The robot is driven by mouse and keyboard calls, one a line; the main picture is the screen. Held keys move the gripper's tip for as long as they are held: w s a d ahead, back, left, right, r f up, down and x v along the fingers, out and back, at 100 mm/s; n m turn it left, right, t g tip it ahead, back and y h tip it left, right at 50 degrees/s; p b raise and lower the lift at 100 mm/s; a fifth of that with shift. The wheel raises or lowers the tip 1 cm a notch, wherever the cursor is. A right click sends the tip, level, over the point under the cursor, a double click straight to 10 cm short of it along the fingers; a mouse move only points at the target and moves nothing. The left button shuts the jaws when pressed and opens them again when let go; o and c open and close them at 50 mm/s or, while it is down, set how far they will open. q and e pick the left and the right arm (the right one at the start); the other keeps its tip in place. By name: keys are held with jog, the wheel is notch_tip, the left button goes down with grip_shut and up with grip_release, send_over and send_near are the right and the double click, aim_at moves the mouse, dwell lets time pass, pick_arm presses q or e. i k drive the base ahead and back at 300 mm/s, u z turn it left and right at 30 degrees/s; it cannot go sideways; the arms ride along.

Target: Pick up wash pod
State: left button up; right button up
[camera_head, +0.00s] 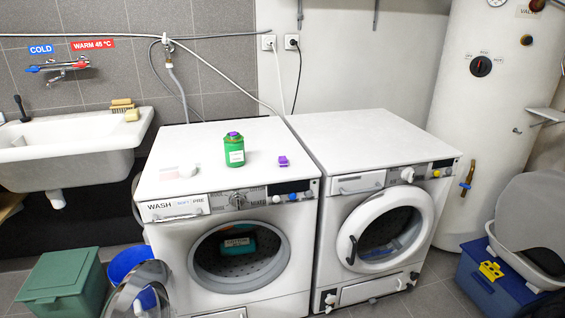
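A small purple wash pod (283,161) lies on the white top of the left washing machine (205,150), toward its right front. A green bottle (234,152) with a purple cap and a white label stands upright to the left of the pod, apart from it. Neither of my grippers shows in the head view.
The dryer-like right machine (365,130) stands close beside the left one. The left machine's round door (140,288) appears swung open at lower left. A small pale item (188,171) lies near the left machine's front left. A sink (70,145) is at left.

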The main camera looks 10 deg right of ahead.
aim_at(282, 161)
jog(key=z, duration=0.25)
jog(key=i, duration=1.4)
jog(key=u, duration=0.2)
